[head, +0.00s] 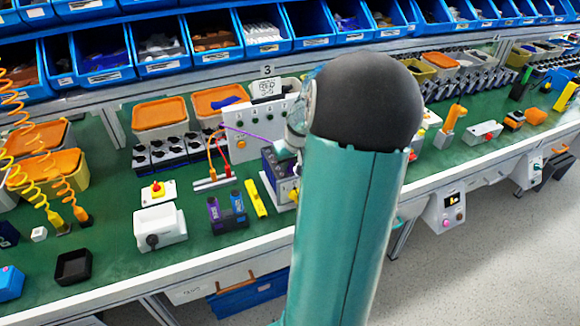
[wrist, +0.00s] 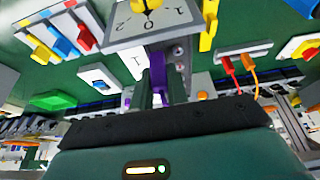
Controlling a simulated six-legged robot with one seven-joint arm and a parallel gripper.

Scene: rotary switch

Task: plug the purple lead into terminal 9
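The purple lead (head: 250,134) shows as a thin cable from the upright white panel (head: 250,128) to the dark block beside my arm in the head view. In the wrist view, its purple plug (wrist: 158,75) is between the two dark fingers of my gripper (wrist: 161,88), which look shut on it. A dark block with silver terminals (wrist: 179,66) is right behind the plug. I cannot tell whether the plug is in a terminal or only in front of it, and I cannot read number 9. My arm hides the gripper in the head view.
The rotary switch face (wrist: 150,27) with a yellow knob is close above the fingers. Red lead (wrist: 229,66) and orange lead (wrist: 251,64) stand to the right. In the head view, a yellow bar (head: 255,198) and white switch box (head: 160,228) lie left of my arm.

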